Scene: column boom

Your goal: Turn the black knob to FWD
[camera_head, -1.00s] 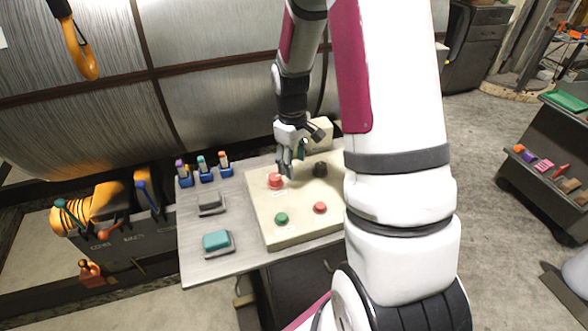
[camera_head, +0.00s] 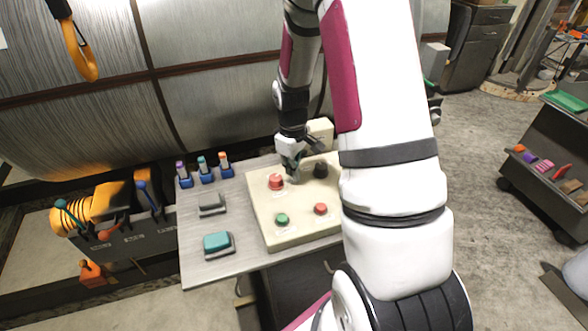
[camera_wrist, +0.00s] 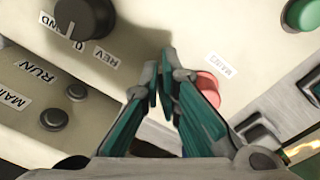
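The black knob (camera_head: 320,169) is on the sloped beige panel (camera_head: 262,228), to the right of my gripper in the head view. In the wrist view the black knob (camera_wrist: 86,14) is at top left, cut by the edge. Its white line points down towards the 0 label. REV is right of that, and a partly hidden label, probably FWD, is left. My gripper (camera_wrist: 161,75) has its teal fingers close together, with nothing between them. It hangs low over the panel, between the red button (camera_head: 276,181) and the black knob, apart from the knob.
A green button (camera_head: 282,219) and another red button (camera_head: 320,208) are on the panel's near half. A beige box (camera_head: 320,130) stands behind; a smaller dark knob (camera_wrist: 54,118) near RUN shows in the wrist view. Grey (camera_head: 211,204) and teal (camera_head: 217,242) blocks are left.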

